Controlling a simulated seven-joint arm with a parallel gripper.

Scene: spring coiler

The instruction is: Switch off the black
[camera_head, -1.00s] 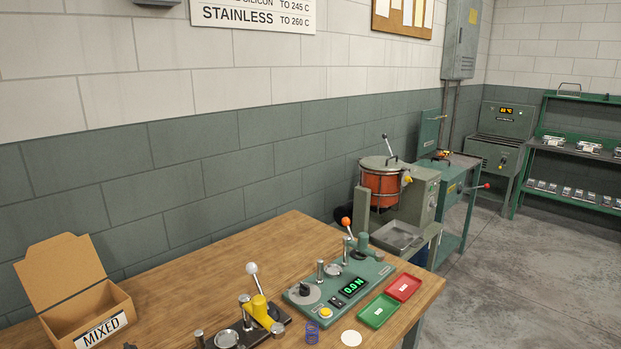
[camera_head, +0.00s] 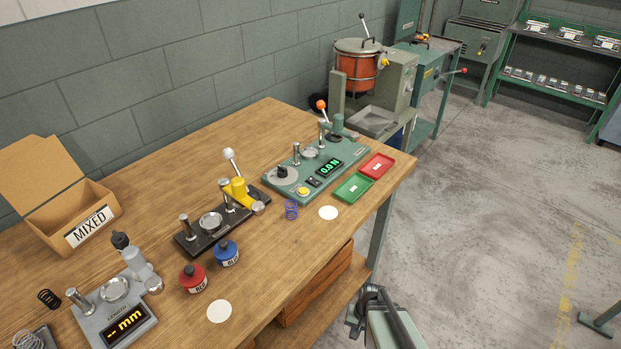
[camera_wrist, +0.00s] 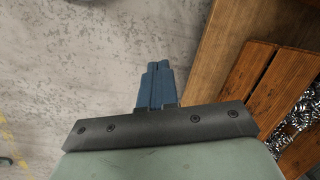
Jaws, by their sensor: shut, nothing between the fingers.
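Several things here have black on them, and I cannot tell which one the task line means. A press with a black base (camera_head: 189,241) and a yellow lever arm stands mid-table. A green force tester (camera_head: 352,152) with a lit "0.0 N" display stands behind it to the right. The tester has a small black switch (camera_head: 314,182) and a black knob (camera_head: 283,170). A black spring (camera_head: 49,299) lies at the left. My gripper (camera_wrist: 158,68), with blue fingers shut and empty, is over the floor beside the table in the wrist view.
A crate (camera_wrist: 275,85) of metal shavings is beside my gripper. The floor at right is mostly clear.

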